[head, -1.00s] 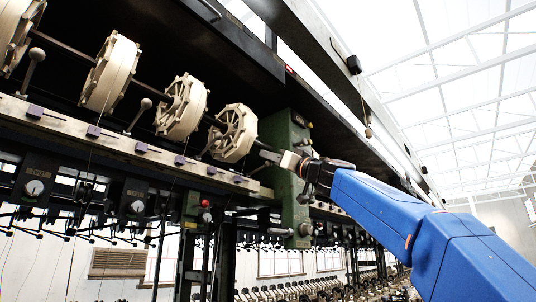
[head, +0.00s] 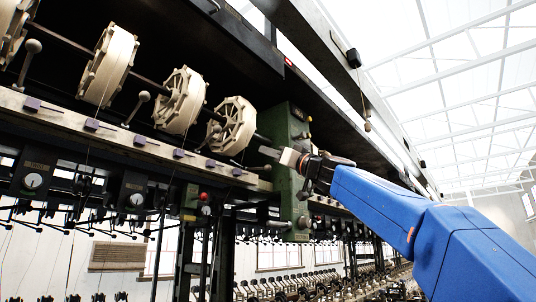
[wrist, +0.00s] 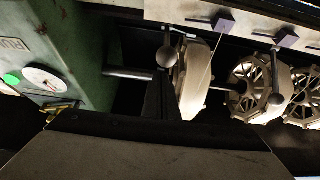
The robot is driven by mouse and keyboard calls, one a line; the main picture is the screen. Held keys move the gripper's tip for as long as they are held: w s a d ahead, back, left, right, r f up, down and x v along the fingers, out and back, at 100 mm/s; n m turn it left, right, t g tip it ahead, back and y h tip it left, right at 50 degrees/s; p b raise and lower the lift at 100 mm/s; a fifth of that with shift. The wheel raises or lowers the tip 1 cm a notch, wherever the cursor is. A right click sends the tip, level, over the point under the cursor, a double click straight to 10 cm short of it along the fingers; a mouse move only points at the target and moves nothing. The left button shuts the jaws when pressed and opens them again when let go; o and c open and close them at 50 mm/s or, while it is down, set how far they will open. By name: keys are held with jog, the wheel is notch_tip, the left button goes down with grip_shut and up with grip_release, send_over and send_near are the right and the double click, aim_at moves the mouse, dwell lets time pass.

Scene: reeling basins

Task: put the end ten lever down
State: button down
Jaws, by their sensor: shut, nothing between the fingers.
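Ball-ended levers stand up along the pale rail. The end lever (wrist: 167,56) shows in the wrist view, where the picture is upside down, between the green post and the nearest reel. In the head view I cannot pick out its knob clearly near my gripper. My gripper (head: 270,152) is shut and empty, at the right end of the reel row in front of the green post (head: 291,170). I cannot tell whether it touches the lever. Another lever (head: 143,97) stands upright further left in the head view.
Pale ribbed reels (head: 232,125) sit on a shaft behind the rail (head: 60,118), which carries small purple blocks (head: 91,125). A dark beam (head: 330,55) runs overhead. Gauges and hooks hang below the rail. Open air lies to the right.

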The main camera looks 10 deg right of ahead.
jog(key=shift+r, duration=0.35)
jog(key=v, duration=1.6)
